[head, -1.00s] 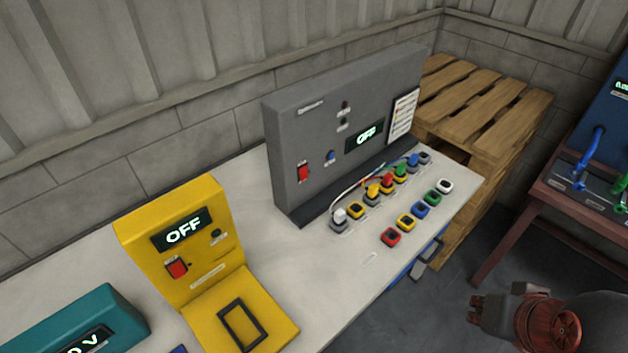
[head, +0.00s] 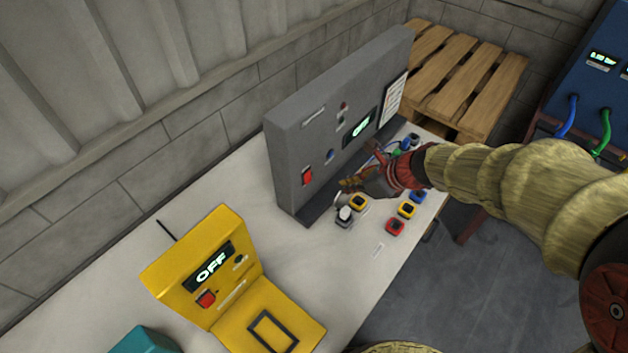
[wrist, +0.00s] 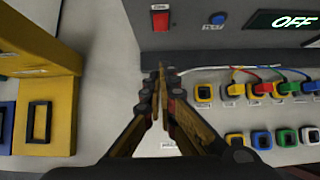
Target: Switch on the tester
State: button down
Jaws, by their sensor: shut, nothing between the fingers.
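A grey upright panel (head: 290,150) stands on the bench with a display (head: 361,124) reading OFF. A red rocker switch (head: 307,175) is low on its left, with a blue button (head: 329,156) beside it. A yellow unit (head: 262,306) stands nearer, also reading OFF, with its own red switch (head: 206,299). I cannot tell from labels which is the tester. My gripper (head: 345,186) is shut and empty, in front of the grey panel, above the connectors. In the wrist view its tips (wrist: 161,70) point toward the panel's base, below the red switch (wrist: 160,21), apart from it.
Several coloured connectors (head: 358,202) with cables line the bench before the panel; my arm hides some. A teal box (head: 140,341) is at the lower left. A wooden pallet stack (head: 465,70) and a blue unit (head: 590,70) stand beyond. Bare bench (head: 280,240) lies between the units.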

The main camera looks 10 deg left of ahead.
aim_at(308, 177)
jog(key=w+a+r+b+x, duration=0.1)
jog(key=b+x, duration=0.3)
jog(key=x, duration=0.8)
jog(key=shift+w+a, duration=0.2)
jog(key=shift+a, duration=0.45)
jog(key=shift+w+a+f, duration=0.15)
jog(key=shift+a, duration=0.15)
